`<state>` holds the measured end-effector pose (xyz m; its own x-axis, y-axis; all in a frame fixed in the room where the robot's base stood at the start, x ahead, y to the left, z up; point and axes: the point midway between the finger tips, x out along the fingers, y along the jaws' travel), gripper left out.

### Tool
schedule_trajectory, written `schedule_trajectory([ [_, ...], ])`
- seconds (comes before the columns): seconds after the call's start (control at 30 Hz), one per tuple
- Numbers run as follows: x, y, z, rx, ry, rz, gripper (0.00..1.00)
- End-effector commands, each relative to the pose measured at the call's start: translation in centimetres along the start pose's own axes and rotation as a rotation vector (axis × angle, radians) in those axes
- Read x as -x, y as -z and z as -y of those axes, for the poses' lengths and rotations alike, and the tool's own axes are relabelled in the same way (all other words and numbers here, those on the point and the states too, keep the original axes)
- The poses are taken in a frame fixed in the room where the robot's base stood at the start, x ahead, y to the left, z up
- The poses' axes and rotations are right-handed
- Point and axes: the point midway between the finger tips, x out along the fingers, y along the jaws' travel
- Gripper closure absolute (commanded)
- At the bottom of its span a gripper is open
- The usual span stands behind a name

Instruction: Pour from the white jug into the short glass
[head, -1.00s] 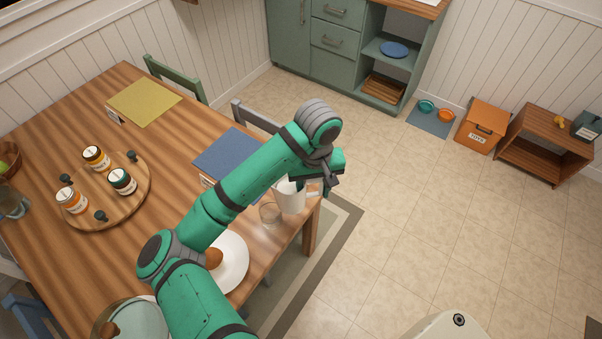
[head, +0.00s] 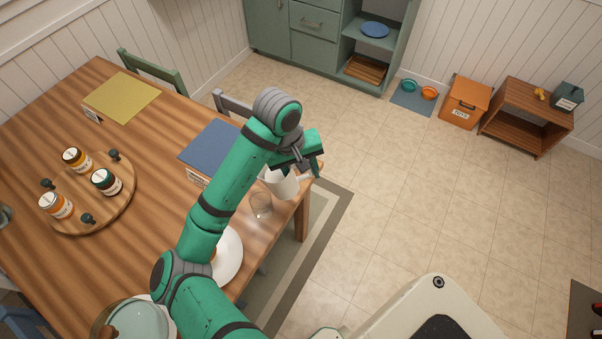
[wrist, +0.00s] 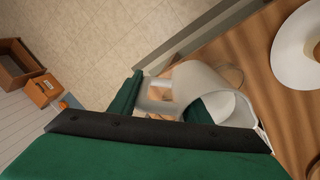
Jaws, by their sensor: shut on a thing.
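The white jug (head: 283,185) is at the table's right-hand corner, held by its handle side. It looks somewhat tilted toward the glass; whether it is clear of the table is hard to tell. My gripper (head: 304,168) is shut on it, on the side away from the glass. The short clear glass (head: 260,206) stands on the table just left of and below the jug in the head view. In the wrist view the jug (wrist: 197,80) fills the middle and partly covers the glass (wrist: 232,73). No stream of liquid is visible.
A white plate (head: 229,262) lies close to the glass, partly behind my arm. A blue placemat (head: 212,149) is to the left. A round wooden board (head: 119,205) with several jars stands further left.

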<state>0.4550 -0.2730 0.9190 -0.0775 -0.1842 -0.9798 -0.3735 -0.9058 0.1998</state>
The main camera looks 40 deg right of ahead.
Motion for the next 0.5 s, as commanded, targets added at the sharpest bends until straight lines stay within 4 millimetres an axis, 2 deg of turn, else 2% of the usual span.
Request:
schedule_trajectory([
  [0.17,0.2,0.0,-0.5,0.001,-0.128,0.0,1.0],
  [0.5,-0.8,0.0,-0.2,0.002,-0.188,0.001,1.0],
])
